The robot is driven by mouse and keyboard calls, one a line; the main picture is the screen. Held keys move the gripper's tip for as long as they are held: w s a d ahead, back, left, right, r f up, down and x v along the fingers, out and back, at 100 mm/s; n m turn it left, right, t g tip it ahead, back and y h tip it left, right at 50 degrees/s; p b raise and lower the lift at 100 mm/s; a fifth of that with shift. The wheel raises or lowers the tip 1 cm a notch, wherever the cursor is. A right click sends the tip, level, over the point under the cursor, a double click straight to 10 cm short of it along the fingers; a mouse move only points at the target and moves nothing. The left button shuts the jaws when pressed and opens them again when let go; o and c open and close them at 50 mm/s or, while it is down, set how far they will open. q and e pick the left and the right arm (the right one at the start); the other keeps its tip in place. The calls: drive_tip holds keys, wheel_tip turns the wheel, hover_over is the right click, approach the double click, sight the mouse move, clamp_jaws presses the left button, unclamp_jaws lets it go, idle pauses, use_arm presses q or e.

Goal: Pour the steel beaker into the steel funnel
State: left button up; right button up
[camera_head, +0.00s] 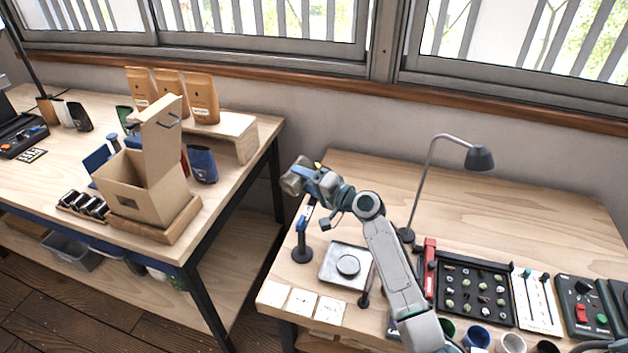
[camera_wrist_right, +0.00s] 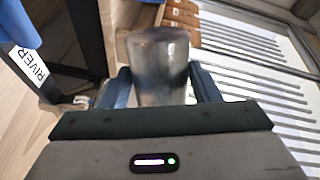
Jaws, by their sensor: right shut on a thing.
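The steel beaker (camera_head: 293,182) is a grey metal cylinder at the end of my right arm, above the left back part of the right table. My right gripper (camera_head: 307,178) is shut on it. In the right wrist view the beaker (camera_wrist_right: 158,62) stands between the two blue fingers, and its contents do not show. In the head view it looks tilted to the left. I cannot make out the steel funnel for certain. A stand with a round black base (camera_head: 302,254) and a blue part with a white label is below the gripper. My left gripper is not in view.
A lamp (camera_head: 481,158), a sample tray (camera_head: 437,306) and several cups crowd the right side. An open cardboard box (camera_head: 120,205) is on the left table. The right table's back middle is clear.

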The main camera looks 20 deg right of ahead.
drive_tip(key=shift+w+d+r+m+p, duration=0.1)
drive_tip(key=shift+w+r+m+p, duration=0.05)
drive_tip(key=shift+w+m+p, duration=0.2)
drive_tip(key=shift+s+d+r, duration=0.15)
drive_tip(key=shift+d, duration=0.05)
drive_tip(key=shift+w+m+p, duration=0.25)
drive_tip(key=shift+p, duration=0.25)
drive_tip(key=shift+s+d+r, duration=0.1)
drive_tip(key=shift+r, duration=0.05)
drive_tip(key=shift+w+m+p, duration=0.2)
drive_tip(key=shift+m+p, duration=0.2)
drive_tip(key=shift+m, duration=0.1)
drive_tip(key=shift+s+d+r, duration=0.15)
drive_tip(key=shift+r, duration=0.05)
drive_tip(key=shift+w+r+m+p, duration=0.1)
drive_tip(key=shift+w+m+p, duration=0.1)
drive_tip(key=shift+m+p, duration=0.2)
drive_tip(key=shift+s+d+r, duration=0.1)
drive_tip(key=shift+m, duration=0.3)
